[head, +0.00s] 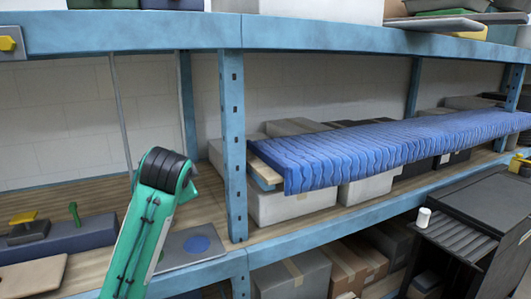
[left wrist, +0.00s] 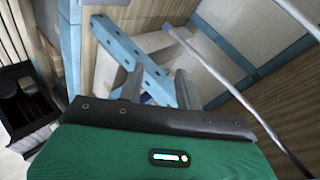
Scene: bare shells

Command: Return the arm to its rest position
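My left arm, green with a black rounded joint, rises from the bottom of the head view in front of the shelving. Its gripper does not show there. In the left wrist view my left gripper (left wrist: 157,84) shows two grey fingers spread apart beyond the green wrist housing and its dark edge. I see nothing held between them; a blue perforated beam (left wrist: 128,48) and pale surfaces lie behind. My right arm and gripper are in neither view.
A blue shelf upright (head: 233,145) stands just right of my arm. A thin metal rod (head: 120,115) hangs at left; a dark cabinet (head: 490,205) stands at right.

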